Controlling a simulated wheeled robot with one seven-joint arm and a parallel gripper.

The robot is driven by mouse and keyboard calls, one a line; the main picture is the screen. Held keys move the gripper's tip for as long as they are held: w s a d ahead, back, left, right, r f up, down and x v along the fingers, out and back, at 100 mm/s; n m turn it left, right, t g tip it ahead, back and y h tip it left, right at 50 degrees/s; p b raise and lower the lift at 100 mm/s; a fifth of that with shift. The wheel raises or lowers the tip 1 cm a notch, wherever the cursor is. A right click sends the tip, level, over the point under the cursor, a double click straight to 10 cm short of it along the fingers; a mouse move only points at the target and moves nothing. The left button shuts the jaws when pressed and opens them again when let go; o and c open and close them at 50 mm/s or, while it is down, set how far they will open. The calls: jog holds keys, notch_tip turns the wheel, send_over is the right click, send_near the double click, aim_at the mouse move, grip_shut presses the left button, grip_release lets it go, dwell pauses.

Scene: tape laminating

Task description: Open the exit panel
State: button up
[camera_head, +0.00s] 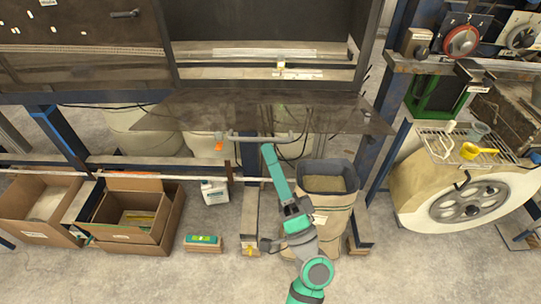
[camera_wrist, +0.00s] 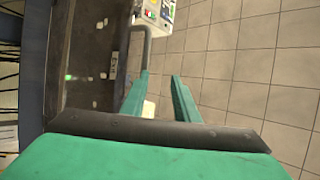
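The exit panel (camera_head: 330,112) is a dark, glossy sheet below the machine's opening, with its wide edge towards me; it also fills the left of the wrist view (camera_wrist: 88,50). A grey bar handle (camera_head: 250,136) runs along its near edge and shows in the wrist view (camera_wrist: 138,32). My green gripper (camera_head: 268,149) points up at the handle's right part from below. In the wrist view my gripper (camera_wrist: 159,76) has its two fingers apart with nothing seen between them. The handle's end lines up with the left fingertip; I cannot tell whether they touch.
A lined bin (camera_head: 328,186) stands right beside my arm. Cardboard boxes (camera_head: 140,215), a white jug (camera_head: 214,192) and a green-topped block (camera_head: 203,242) are on the floor at left. A large cream wheel housing (camera_head: 425,195) stands at right. The near floor is mostly clear.

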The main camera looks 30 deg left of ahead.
jog(key=s+d+f, duration=0.2)
jog(key=d+f, duration=0.4)
jog(key=f, duration=0.4)
jog(key=shift+d, duration=0.3)
dwell(0.9)
dwell(0.4)
